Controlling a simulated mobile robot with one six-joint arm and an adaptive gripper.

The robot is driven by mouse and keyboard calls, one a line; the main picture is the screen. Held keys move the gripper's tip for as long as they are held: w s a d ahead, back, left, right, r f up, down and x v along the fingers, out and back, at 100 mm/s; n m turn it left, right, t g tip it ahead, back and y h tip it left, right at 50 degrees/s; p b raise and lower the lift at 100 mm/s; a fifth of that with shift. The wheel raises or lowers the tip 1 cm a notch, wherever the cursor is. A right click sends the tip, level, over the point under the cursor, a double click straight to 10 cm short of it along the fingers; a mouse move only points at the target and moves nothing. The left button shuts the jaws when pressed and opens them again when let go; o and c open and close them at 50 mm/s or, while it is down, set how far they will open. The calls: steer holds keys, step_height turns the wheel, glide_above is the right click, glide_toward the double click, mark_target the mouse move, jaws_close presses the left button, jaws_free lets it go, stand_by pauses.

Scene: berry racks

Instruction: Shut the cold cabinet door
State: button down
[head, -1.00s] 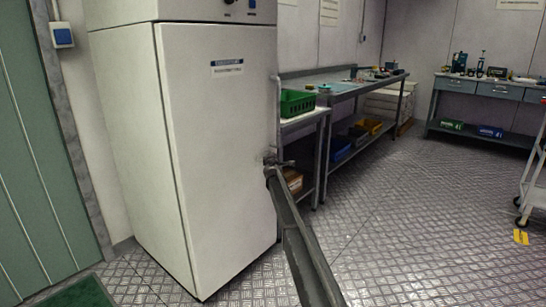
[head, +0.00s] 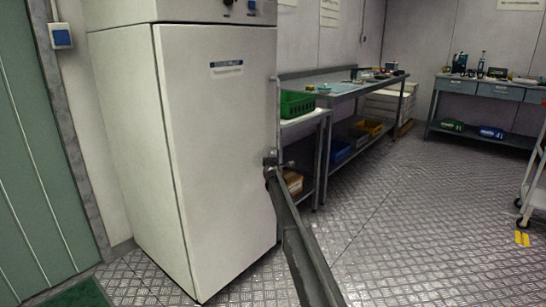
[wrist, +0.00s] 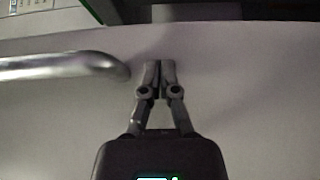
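The cold cabinet (head: 125,130) is a tall white unit at the left of the head view. Its door (head: 220,150) is white with a small label and looks flush, or nearly flush, with the body; I see no clear gap. A metal bar handle (head: 278,95) runs along the door's right edge, and it also shows in the wrist view (wrist: 60,66). My gripper (head: 270,160) is at the door's right edge. In the wrist view, my gripper's fingers (wrist: 158,75) are together and empty, pointing at the pale door face beside the handle's end. Contact is hard to tell.
Another bench (head: 480,88) is at the back right, and a white trolley (head: 534,185) at the right edge. The metal floor (head: 420,220) between is clear.

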steer(key=s+d, duration=0.8)
steer(key=d, duration=0.3)
steer(key=shift+d, duration=0.2)
